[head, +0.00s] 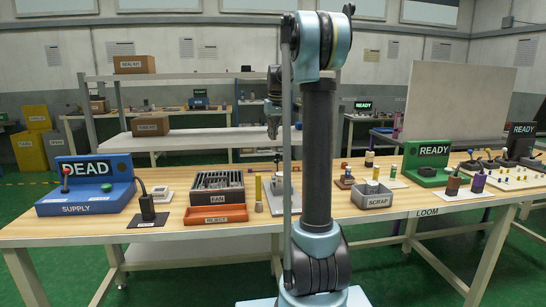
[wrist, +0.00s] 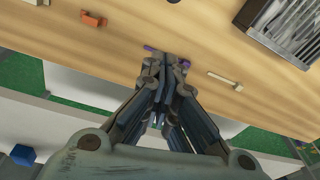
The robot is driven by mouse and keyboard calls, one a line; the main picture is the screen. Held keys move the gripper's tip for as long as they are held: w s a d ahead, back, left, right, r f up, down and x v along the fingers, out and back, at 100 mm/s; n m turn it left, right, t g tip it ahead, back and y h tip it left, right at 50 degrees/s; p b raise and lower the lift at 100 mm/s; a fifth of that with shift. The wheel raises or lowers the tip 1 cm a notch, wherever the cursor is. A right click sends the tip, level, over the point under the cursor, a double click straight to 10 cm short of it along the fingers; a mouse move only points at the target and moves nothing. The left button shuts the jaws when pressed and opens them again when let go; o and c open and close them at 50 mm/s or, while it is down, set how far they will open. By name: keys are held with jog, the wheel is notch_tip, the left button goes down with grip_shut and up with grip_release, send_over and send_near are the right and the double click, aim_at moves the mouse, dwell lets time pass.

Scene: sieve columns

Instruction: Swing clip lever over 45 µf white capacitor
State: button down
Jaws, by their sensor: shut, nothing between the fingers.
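My gripper (head: 272,132) hangs pointing down above the workbench, left of my upright arm link in the head view. In the wrist view its fingers (wrist: 165,68) are together and hold nothing. A small purple piece (wrist: 150,48) shows just beyond the fingertips; I cannot tell whether it touches them. Small upright pale parts (head: 393,172) stand near the scrap bin, but no 45 µF label is readable. A white-based fixture (head: 284,190) is partly hidden behind my arm. I cannot make out which part is the white capacitor or its clip lever.
The blue supply box (head: 88,185) reads DEAD at left. The scrap bin (head: 372,200) and green READY box (head: 430,165) are right. A tan stick (wrist: 224,80) lies right of my fingers.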

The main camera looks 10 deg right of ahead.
aim_at(277, 163)
jog(key=shift+f, duration=0.1)
notch_tip(277, 163, down, 9)
jog(key=s, duration=0.2)
jog(key=shift+s, duration=0.35)
dwell(0.4)
jog(key=shift+d, duration=0.15)
